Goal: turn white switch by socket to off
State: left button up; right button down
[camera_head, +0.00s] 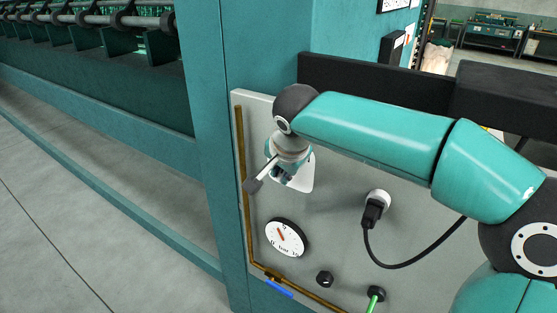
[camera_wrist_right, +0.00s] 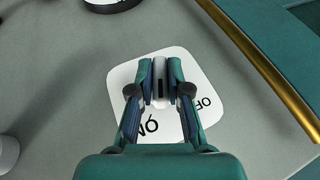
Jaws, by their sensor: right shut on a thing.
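The white switch has a rounded white plate (camera_head: 305,178) on the grey panel, up and left of the white socket (camera_head: 381,195). In the right wrist view the plate (camera_wrist_right: 178,120) reads ON at lower left and OFF at right. The white switch handle (camera_wrist_right: 160,84) with a dark mark stands between the two fingers of my right gripper (camera_wrist_right: 160,72). The gripper is shut on it. In the head view my right gripper (camera_head: 284,176) is at the plate and hides the handle. Which label the handle points at I cannot tell. My left gripper is out of view.
A black plug (camera_head: 372,212) with a hanging cable sits in the socket. Below are a round dial gauge (camera_head: 286,238), a black knob (camera_head: 325,279) and a green cable (camera_head: 374,295). A brass pipe (camera_head: 241,150) runs along the panel's left edge.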

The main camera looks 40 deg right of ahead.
jog(key=g+p, duration=0.1)
jog(key=p, duration=0.1)
jog(key=g+h+p, duration=0.1)
jog(key=g+p, duration=0.1)
jog(key=shift+w+d+r+n+p, duration=0.15)
jog(key=shift+r+n+p, duration=0.15)
jog(key=shift+r, duration=0.05)
jog(key=shift+f+g+h+p, duration=0.1)
jog(key=shift+g+h+p, duration=0.55)
jog(key=shift+g, duration=0.35)
jog(key=shift+w+f+n+g+h+p, duration=0.2)
jog(key=shift+n+g+h+p, duration=0.25)
jog(key=shift+g, duration=0.65)
jog(key=shift+f+n+g+h, duration=0.1)
jog(key=shift+n+g+h, duration=0.4)
jog(key=shift+g, duration=1)
jog(key=c, duration=1.1)
grip_release()
